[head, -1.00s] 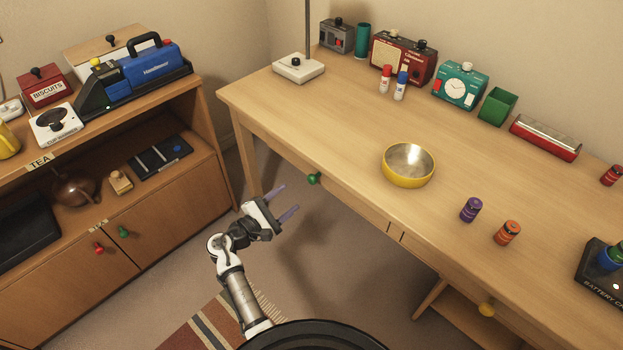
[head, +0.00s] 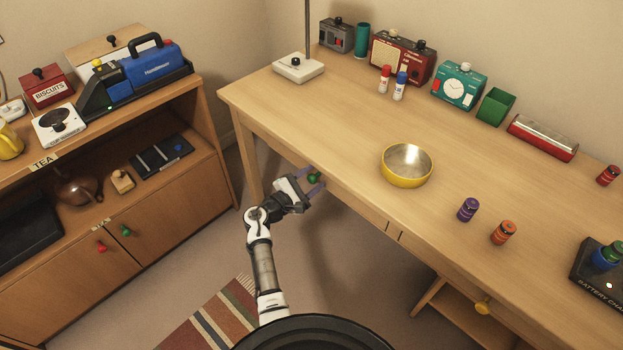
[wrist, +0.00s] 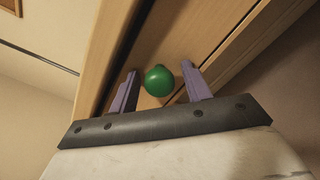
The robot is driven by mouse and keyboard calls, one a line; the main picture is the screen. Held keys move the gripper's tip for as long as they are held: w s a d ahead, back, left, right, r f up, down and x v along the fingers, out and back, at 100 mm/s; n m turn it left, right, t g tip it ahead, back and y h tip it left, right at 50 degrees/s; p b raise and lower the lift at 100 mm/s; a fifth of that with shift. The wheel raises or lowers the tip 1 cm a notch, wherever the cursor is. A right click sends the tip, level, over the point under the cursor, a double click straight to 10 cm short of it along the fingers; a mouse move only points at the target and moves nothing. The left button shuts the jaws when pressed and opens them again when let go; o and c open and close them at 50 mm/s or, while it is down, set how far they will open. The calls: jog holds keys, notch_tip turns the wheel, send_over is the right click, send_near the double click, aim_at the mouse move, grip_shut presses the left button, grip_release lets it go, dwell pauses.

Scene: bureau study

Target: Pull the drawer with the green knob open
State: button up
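The green knob (head: 313,178) is on the front of the desk drawer (head: 345,193), under the left part of the desk top. The drawer looks shut. My gripper (head: 312,182) is at the knob, with its purple fingers on either side of it. In the wrist view the green knob (wrist: 160,81) sits between the two open fingers (wrist: 160,90), with a gap visible on both sides. The knob is not gripped.
A yellow bowl (head: 407,166) stands on the desk top (head: 330,125) above the drawer. A cabinet (head: 150,245) with red and green knobs stands at left. Floor between is clear, with a striped rug (head: 215,325).

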grip_shut()
jog(key=shift+s, duration=0.1)
jog(key=p+v, duration=0.3)
jog(key=v, duration=1.8)
jog(key=shift+s+a, duration=0.25)
jog(key=shift+a, duration=0.05)
jog(key=shift+r, duration=0.1)
jog(key=shift+o, duration=0.7)
grip_release()
jog(key=b+v, duration=0.3)
jog(key=v, duration=1)
jog(key=shift+s+a, duration=0.25)
jog(key=shift+s, duration=0.05)
